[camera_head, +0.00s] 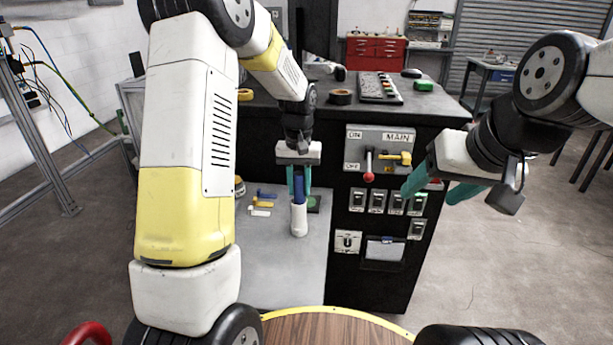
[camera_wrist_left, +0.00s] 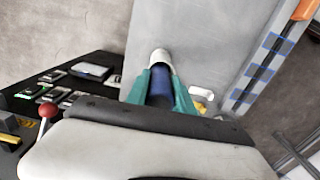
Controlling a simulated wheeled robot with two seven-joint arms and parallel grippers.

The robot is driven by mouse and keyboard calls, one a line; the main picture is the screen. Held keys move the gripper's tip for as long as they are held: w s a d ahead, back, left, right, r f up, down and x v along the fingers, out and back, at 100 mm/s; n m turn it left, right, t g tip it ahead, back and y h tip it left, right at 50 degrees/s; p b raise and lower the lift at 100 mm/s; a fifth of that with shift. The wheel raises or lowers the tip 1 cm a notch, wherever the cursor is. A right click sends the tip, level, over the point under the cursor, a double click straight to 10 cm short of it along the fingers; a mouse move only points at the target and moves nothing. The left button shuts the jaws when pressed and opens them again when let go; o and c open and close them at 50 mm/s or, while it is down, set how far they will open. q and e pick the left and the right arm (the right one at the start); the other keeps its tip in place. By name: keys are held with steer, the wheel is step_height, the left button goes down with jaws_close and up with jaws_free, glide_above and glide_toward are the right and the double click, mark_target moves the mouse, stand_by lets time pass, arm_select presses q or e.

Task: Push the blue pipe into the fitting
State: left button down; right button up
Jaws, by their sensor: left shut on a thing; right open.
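The blue pipe (camera_head: 299,190) stands upright between the teal fingers of my left gripper (camera_head: 299,184), which is shut on it. The white fitting (camera_head: 299,221) is directly below, upright on the grey surface, and the pipe's lower end meets its top. How deep the pipe sits in it I cannot tell. In the left wrist view the pipe (camera_wrist_left: 160,86) is between the fingers (camera_wrist_left: 160,90), with the fitting's white end (camera_wrist_left: 160,57) beyond. My right gripper (camera_head: 440,190) is open and empty, in front of the panel's right side.
Blue, yellow and white pieces (camera_head: 262,203) lie left of the fitting on the grey surface (camera_head: 284,262). A black panel right of it carries a red-knobbed lever (camera_head: 368,177), a yellow handle (camera_head: 398,158) and several switches (camera_head: 377,201). The grey surface in front is clear.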

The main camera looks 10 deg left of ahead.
mark_target(299, 173)
arm_select(q)
steer(key=shift+f, duration=1)
steer(key=c, duration=1)
jaws_free()
step_height(299, 173, up, 8)
steer(key=shift+f, duration=0.1)
